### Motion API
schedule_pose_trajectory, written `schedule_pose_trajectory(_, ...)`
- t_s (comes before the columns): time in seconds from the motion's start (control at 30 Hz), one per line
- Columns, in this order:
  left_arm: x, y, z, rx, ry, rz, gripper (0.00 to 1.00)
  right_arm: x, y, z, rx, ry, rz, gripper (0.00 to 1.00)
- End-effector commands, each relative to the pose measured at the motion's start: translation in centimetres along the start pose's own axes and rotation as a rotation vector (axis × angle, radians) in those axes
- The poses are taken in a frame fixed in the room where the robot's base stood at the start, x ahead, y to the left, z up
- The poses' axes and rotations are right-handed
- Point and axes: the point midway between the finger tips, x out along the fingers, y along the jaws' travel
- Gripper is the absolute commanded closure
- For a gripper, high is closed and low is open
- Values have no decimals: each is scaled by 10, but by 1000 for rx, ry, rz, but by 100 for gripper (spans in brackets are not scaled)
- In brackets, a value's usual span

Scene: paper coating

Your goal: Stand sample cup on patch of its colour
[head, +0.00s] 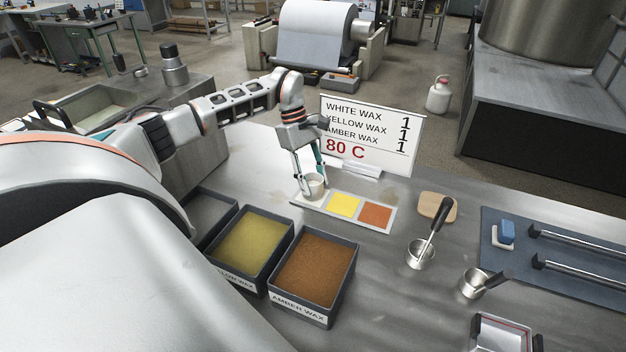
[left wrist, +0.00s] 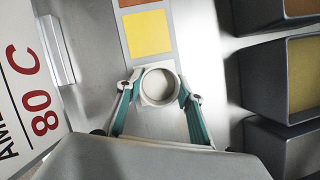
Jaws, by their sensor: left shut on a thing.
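A small whitish sample cup (head: 316,183) is at the left end of a pale strip (head: 331,211) with a yellow patch (head: 343,204) and an orange-amber patch (head: 376,215). My left gripper (head: 309,189) points down and is shut on the cup, one finger on each side. In the left wrist view the cup (left wrist: 158,84) looks upright, over the pale end square, beside the yellow patch (left wrist: 148,33). The cup hides most of that square. I cannot tell whether its base touches. My right gripper is not in view.
A sign (head: 372,136) stands behind the strip. Open bins of yellow wax (head: 250,247) and amber wax (head: 313,270) stand in front. A metal pot (head: 420,256), another small pot (head: 474,284) and a blue mat (head: 560,262) with rods are to the right.

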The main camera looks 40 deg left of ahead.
Motion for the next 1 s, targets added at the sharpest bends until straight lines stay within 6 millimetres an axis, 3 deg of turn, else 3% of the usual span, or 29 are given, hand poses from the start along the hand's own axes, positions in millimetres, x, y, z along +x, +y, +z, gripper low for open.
schedule_pose_trajectory(0.07, 2, 0, -1, -1, 0, -1, 84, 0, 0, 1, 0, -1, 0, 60)
schedule_pose_trajectory(0.1, 3, 0, -1, -1, 0, -1, 61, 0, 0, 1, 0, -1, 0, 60)
schedule_pose_trajectory(0.17, 2, 0, -1, -1, 0, 0, 47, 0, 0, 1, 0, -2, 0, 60)
schedule_pose_trajectory(0.63, -7, 0, 0, -1, 1, 2, 47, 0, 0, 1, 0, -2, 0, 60)
schedule_pose_trajectory(1.0, -78, 1, 0, -2, 1, 4, 47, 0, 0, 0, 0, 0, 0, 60)
